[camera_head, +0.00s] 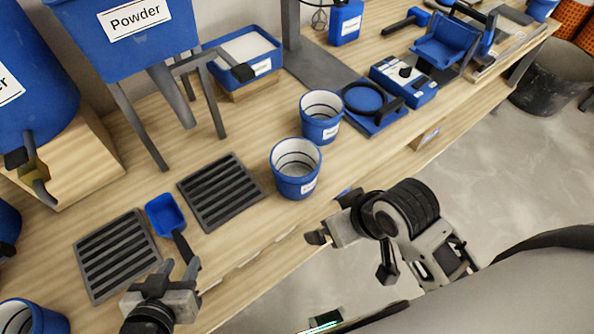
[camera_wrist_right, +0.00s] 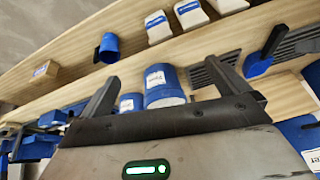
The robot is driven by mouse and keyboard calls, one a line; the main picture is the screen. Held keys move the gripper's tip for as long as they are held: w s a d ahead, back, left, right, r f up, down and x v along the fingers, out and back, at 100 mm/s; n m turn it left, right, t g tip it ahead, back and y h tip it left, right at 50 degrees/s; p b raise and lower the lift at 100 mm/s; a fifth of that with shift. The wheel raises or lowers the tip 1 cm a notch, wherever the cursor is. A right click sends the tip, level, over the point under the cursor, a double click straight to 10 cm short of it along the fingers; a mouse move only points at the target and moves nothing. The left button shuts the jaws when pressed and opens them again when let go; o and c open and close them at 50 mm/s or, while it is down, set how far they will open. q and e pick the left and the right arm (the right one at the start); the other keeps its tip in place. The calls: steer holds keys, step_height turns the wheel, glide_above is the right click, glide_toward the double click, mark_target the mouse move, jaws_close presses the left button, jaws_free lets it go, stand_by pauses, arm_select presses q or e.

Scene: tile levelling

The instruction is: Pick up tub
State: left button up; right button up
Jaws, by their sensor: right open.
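Two blue tubs with pale insides and white labels stand upright on the bench. The nearer tub (camera_head: 296,170) is near the front edge, and the farther tub (camera_head: 321,118) is just behind it. The nearer tub also shows between my fingers in the right wrist view (camera_wrist_right: 163,86), with the other tub (camera_wrist_right: 131,102) beside it. My right gripper (camera_head: 316,238) is open and empty, off the bench's front edge, apart from the nearer tub. My left gripper (camera_head: 177,268) is at the handle of a blue scoop (camera_head: 165,216). Its fingers look apart; contact with the handle is unclear.
Two dark slotted grates (camera_head: 220,190) (camera_head: 117,255) lie left of the tubs. A blue powder hopper (camera_head: 135,35) on legs stands behind. A round blue pad (camera_head: 366,98) and a blue device (camera_head: 404,80) are right of the tubs. Another blue container (camera_head: 32,317) is at lower left.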

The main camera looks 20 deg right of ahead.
steer(key=w+a+r+g, duration=0.2)
steer(key=w+a+r, duration=0.2)
steer(key=w+a, duration=0.45)
steer(key=w+d+r+m+h, duration=0.2)
steer(key=w+d+r, duration=0.3)
steer(key=w, duration=0.4)
steer(key=b, duration=0.2)
glide_toward(295, 164)
steer(key=s+a+r, duration=0.1)
steer(key=s+r, duration=0.1)
steer(key=shift+g, duration=0.3)
steer(key=shift+f, duration=2.85)
steer(key=shift+c, duration=0.3)
steer(key=c, duration=0.6)
